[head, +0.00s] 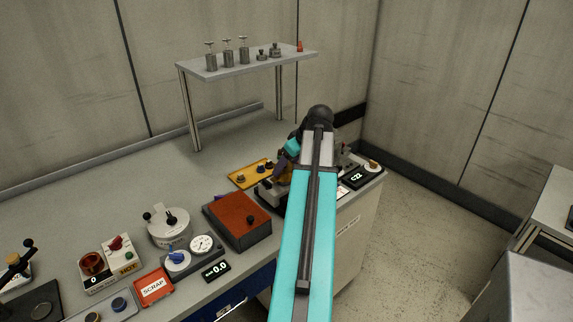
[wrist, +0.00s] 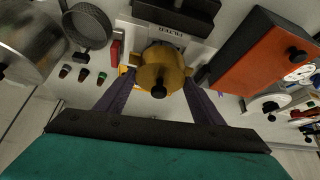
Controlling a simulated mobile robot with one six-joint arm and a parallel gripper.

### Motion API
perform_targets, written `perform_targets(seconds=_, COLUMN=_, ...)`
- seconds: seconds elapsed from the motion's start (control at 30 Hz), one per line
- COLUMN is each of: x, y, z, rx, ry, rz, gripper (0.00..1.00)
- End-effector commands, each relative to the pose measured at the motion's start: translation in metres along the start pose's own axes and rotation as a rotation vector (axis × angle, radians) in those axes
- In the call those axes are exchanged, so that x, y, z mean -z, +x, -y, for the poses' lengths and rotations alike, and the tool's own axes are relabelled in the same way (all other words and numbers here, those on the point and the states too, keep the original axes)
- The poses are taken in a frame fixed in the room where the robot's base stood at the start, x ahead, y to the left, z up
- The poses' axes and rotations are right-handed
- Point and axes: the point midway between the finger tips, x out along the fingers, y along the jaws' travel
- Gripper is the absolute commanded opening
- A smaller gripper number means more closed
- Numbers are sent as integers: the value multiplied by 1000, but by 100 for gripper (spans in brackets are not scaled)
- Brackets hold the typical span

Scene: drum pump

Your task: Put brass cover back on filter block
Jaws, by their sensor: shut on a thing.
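The brass cover (wrist: 172,66) is round, with a black knob, and shows in the wrist view between the two purple fingers. My gripper (wrist: 161,72) is shut on it. The cover is in front of a pale plate lettered FILTER (wrist: 168,32), which reads upside down; the filter block around it is partly hidden by the cover. I cannot tell whether the cover touches the block or is held above it. In the head view my teal arm hides the cover and most of my gripper (head: 283,161); only a little purple shows.
A box with an orange-red top (head: 238,218) stands close to the left of my arm; it also shows in the wrist view (wrist: 257,58). A yellow tray (head: 240,183) with small parts lies behind. A C22 display (head: 356,177) is at the right. A raised shelf (head: 235,66) stands at the back.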

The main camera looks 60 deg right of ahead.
Motion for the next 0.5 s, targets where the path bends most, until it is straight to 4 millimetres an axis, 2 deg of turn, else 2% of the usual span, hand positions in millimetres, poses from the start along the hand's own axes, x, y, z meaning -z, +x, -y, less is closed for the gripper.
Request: perform_targets(seconds=0.5, x=-4, y=7, z=0, rx=-1, ry=0, rz=-1, gripper=34)
